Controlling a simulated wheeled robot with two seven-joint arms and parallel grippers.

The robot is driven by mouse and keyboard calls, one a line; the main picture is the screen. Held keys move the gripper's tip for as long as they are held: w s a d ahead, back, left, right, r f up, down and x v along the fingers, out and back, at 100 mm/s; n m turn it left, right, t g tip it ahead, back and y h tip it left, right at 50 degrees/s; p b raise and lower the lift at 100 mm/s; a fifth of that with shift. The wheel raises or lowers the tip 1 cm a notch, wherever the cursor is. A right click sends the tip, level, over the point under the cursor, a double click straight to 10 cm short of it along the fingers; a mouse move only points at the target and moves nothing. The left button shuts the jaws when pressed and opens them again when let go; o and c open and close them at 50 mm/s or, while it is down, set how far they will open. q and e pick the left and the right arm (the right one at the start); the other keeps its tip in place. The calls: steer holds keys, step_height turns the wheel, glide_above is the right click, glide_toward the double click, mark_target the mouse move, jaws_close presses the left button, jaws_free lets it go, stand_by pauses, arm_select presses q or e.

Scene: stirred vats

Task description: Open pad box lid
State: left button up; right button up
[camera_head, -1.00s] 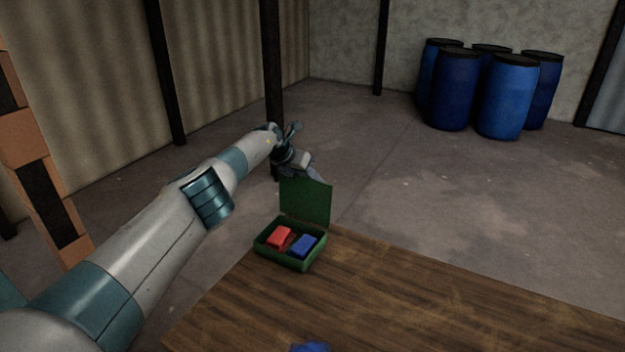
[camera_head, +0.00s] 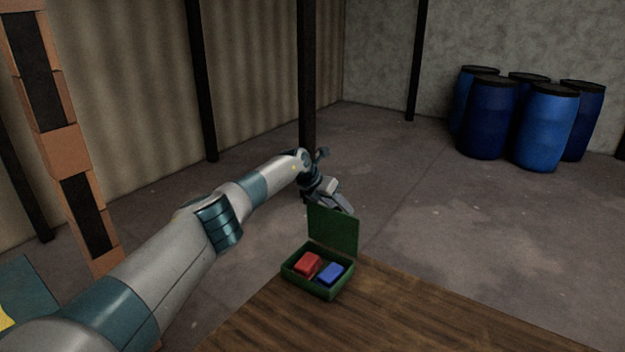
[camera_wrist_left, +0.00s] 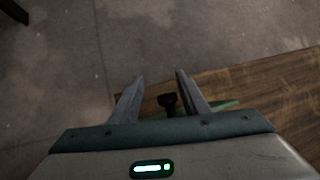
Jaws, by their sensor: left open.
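The green pad box (camera_head: 311,289) stands at the far left corner of the wooden table with its lid (camera_head: 334,230) raised about upright. A red pad (camera_head: 307,264) and a blue pad (camera_head: 330,273) lie inside. My left gripper (camera_head: 341,200) is just behind the top edge of the lid. In the left wrist view my left gripper (camera_wrist_left: 160,76) is open, with a black knob (camera_wrist_left: 167,101) between its fingers and part of the green lid (camera_wrist_left: 225,105) beside it. I cannot tell whether a finger touches the lid. My right gripper is out of view.
The wooden table (camera_head: 420,315) is bare to the right of the box. Several blue barrels (camera_head: 549,125) stand far off by the wall. An orange and black rack post (camera_head: 62,145) is at the left. The floor behind the table is clear.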

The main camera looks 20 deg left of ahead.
arm_select(q)
steer(key=b+v, duration=0.2)
steer(key=v, duration=1.2)
steer(key=shift+s+a+b, duration=0.25)
steer(key=shift+a+b, duration=0.05)
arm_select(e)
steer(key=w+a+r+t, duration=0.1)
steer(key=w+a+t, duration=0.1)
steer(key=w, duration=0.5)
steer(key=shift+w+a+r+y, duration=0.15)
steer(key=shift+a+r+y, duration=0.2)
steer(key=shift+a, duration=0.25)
arm_select(q)
steer(key=shift+r, duration=0.1)
